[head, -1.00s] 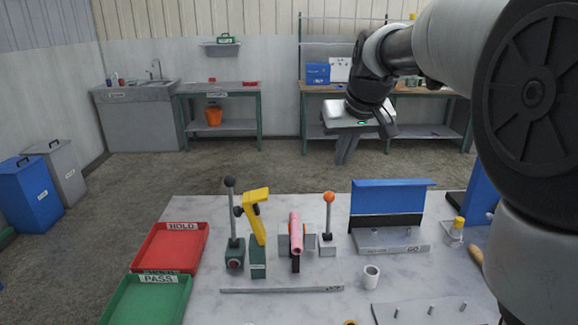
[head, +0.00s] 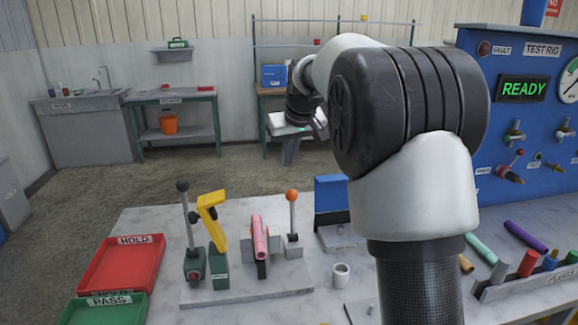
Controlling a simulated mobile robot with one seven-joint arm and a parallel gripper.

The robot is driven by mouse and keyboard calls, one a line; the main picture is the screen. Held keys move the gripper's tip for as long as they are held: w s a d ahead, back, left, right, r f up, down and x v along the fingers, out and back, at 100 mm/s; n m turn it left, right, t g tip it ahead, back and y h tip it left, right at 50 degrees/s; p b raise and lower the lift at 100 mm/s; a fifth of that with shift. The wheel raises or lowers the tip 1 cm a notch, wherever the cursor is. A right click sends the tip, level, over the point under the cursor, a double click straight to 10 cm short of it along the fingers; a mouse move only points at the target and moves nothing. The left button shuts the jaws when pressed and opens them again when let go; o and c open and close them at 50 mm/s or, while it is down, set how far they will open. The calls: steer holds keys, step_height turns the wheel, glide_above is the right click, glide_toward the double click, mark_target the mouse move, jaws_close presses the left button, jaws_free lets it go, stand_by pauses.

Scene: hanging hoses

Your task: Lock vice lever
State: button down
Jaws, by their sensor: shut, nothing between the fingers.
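A grey fixture plate (head: 245,292) lies on the table and carries several devices. A lever with an orange ball knob (head: 292,195) stands upright on a small grey block (head: 293,247) at its right. A pink hose piece (head: 260,238) sits in a grey vice (head: 249,249) beside it. A lever with a black ball knob (head: 183,186) stands at the left on a green base, next to a yellow handle (head: 211,205). Which lever is the vice's is hard to tell. My gripper (head: 290,155) is shut and empty, held up beyond the devices and clear of them.
A red HOLD tray (head: 157,262) and a green PASS tray (head: 135,312) are at the left. A white cup (head: 341,272) stands right of the plate. A blue test rig (head: 530,200) reading READY is at the right. My arm hides part of the table.

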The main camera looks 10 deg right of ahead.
step_height(320, 180, down, 8)
steer(key=shift+w+d+b, duration=0.1)
steer(key=shift+w+b, duration=0.05)
steer(key=shift+b, duration=0.85)
